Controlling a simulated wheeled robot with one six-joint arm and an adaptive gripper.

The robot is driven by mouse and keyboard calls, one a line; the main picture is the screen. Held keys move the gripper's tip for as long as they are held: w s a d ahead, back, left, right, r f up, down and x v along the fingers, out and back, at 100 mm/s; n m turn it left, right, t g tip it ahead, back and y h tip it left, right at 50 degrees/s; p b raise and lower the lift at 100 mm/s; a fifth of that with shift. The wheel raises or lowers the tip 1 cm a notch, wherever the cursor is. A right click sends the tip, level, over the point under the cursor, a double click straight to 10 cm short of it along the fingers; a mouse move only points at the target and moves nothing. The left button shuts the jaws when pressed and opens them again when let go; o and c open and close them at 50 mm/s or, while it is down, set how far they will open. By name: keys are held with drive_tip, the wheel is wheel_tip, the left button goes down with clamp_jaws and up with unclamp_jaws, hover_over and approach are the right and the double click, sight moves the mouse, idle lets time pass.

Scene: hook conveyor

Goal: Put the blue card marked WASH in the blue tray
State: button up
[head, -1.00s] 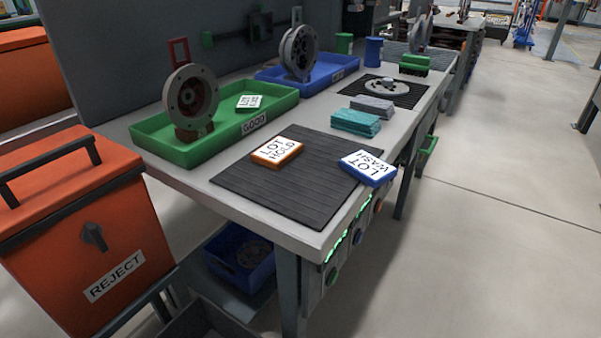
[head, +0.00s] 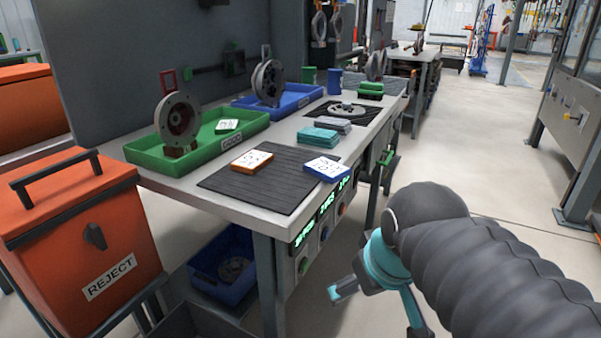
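The blue card (head: 327,168), with a white lettered face, lies at the right edge of the dark ribbed mat (head: 237,184); its lettering is small from here. The blue tray (head: 308,101) stands at the back of the table and holds a round grey metal part. My gripper (head: 372,306) is at lower right, in front of the table and below its top, apart from the card. One teal finger points left and another points down. They look spread with nothing between them, though my arm hides part of the gripper.
An orange-edged card (head: 252,160) lies on the mat. A green tray (head: 247,135) with a metal part and a white card stands at left. Teal and grey blocks (head: 314,139) sit behind the blue card. An orange REJECT bin (head: 75,235) stands at left. The floor at right is clear.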

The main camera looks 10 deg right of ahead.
drive_tip(key=w+a+r+n+g+h, duration=0.1)
drive_tip(key=w+r+n+g, duration=0.1)
drive_tip(key=w+r+n, duration=1)
drive_tip(key=w+a+r+n+g, duration=0.2)
drive_tip(key=w+r+n, duration=0.8)
drive_tip(key=w, duration=0.5)
drive_tip(key=n, duration=0.1)
hover_over(327, 167)
drive_tip(key=a, duration=0.1)
wheel_tip(327, 167, down, 9)
drive_tip(key=shift+s+a+f, duration=0.1)
drive_tip(key=shift+s+a, duration=0.05)
drive_tip(key=shift+w+d+f+b, duration=0.1)
drive_tip(key=shift+d+f+b, duration=0.1)
drive_tip(key=shift+f, duration=0.65)
drive_tip(key=shift+w+d+f+b, duration=0.1)
drive_tip(key=shift+d+f, duration=0.05)
drive_tip(key=shift+f, duration=0.75)
drive_tip(key=shift+w+d+f+b, duration=0.1)
drive_tip(key=shift+d+f+b, duration=0.1)
drive_tip(key=shift+f, duration=0.65)
drive_tip(key=c, duration=0.7)
drive_tip(key=shift+c, duration=0.4)
drive_tip(key=shift+s+f, duration=0.1)
drive_tip(key=shift+f, duration=0.05)
drive_tip(key=shift+c, duration=0.4)
